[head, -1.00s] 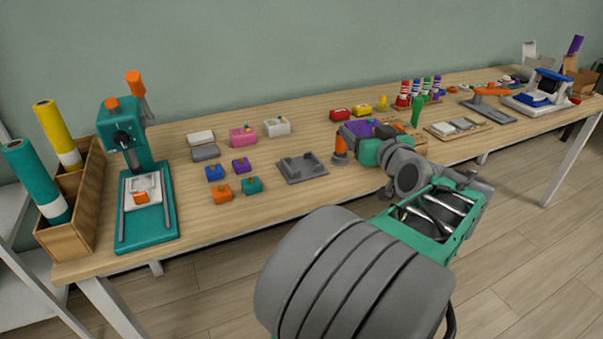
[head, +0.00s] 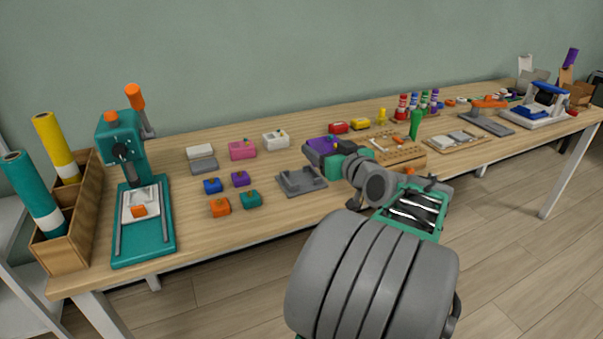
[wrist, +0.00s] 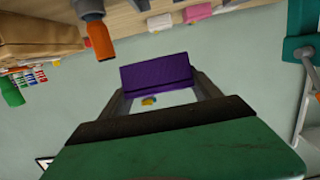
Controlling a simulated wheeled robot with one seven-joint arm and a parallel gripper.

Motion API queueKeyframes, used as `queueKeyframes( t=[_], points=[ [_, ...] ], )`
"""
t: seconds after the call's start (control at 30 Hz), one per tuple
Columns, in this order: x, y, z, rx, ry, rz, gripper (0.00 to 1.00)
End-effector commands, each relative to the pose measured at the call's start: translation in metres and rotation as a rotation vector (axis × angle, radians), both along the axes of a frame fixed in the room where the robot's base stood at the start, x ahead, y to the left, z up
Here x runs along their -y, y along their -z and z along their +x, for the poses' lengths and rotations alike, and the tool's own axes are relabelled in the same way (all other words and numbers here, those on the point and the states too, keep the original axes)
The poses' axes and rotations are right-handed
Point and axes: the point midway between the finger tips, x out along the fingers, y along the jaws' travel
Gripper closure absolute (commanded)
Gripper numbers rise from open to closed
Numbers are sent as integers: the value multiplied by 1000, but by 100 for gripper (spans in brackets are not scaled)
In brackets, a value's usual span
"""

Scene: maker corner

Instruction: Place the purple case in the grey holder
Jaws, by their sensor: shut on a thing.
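The purple case (head: 320,143) is held in my gripper (head: 324,153), raised above the table. In the wrist view the purple case (wrist: 157,72) spans between the two grey fingers, slightly tilted. A small yellow and blue bit shows just beside it there. The grey holder (head: 291,187) lies flat on the table, below and a little left of my gripper in the head view. It looks empty, though its upper right part is close to my gripper. The holder is not clear in the wrist view.
A teal press (head: 145,225) is at left.

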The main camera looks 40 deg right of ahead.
Motion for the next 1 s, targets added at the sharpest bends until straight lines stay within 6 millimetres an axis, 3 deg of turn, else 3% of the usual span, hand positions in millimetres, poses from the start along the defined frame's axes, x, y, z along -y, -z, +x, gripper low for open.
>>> queueKeyframes(
  t=[0.1, 0.3, 0.47, 0.63, 1.0],
  points=[
    [-5, 18, 36, 0, -9, 1, 79],
    [-5, 57, 67, 1, -1, -1, 79],
    [-5, 72, 78, 0, 1, 0, 79],
    [-5, 102, 81, 0, 2, 0, 79],
    [-5, 104, 80, 2, 2, -2, 79]
  ],
)
